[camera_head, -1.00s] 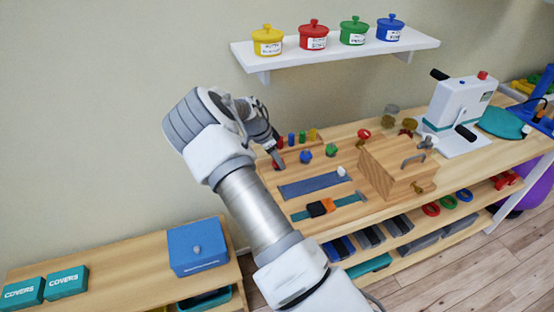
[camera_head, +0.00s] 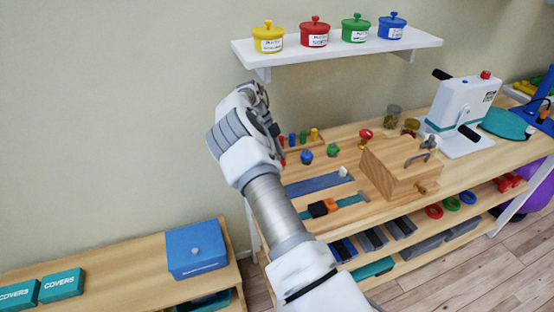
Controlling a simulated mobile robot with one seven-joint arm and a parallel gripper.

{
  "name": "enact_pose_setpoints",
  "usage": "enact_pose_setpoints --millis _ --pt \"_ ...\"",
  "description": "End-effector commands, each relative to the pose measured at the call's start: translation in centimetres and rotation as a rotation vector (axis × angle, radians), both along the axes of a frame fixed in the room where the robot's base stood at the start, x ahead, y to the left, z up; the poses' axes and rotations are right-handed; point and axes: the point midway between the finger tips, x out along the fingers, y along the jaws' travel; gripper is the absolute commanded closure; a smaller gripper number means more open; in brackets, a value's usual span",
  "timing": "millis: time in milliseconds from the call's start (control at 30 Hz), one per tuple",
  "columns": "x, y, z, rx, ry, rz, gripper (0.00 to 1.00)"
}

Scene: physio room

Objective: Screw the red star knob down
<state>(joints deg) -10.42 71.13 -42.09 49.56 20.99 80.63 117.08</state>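A sliver of the red star knob (camera_head: 283,162) shows at the left end of the work board, beside my wrist; the rest is hidden. The blue star knob (camera_head: 307,157) and green star knob (camera_head: 333,149) stand in a row to its right. My gripper (camera_head: 277,143) is above and close to the red knob, partly hidden by my own wrist. I cannot tell whether its fingers are open or shut, or whether they touch the knob.
Several coloured pegs (camera_head: 303,137) stand behind the knobs. A blue strip (camera_head: 320,184), a wooden box (camera_head: 398,170) and a white machine (camera_head: 460,108) share the bench. A white shelf (camera_head: 340,52) with pots hangs above. A blue box (camera_head: 196,248) is at lower left.

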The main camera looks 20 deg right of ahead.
Motion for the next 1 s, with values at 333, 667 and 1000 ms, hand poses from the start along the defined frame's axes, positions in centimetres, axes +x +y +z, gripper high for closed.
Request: enact_pose_setpoints --millis 333,667,1000 --pt "0.36 -0.21 0.67 -0.006 -0.011 -0.137 1.0" --pt "0.41 -0.21 0.73 -0.007 -0.013 -0.161 1.0" --pt "0.38 -0.19 0.61 -0.005 -0.012 -0.161 0.28"
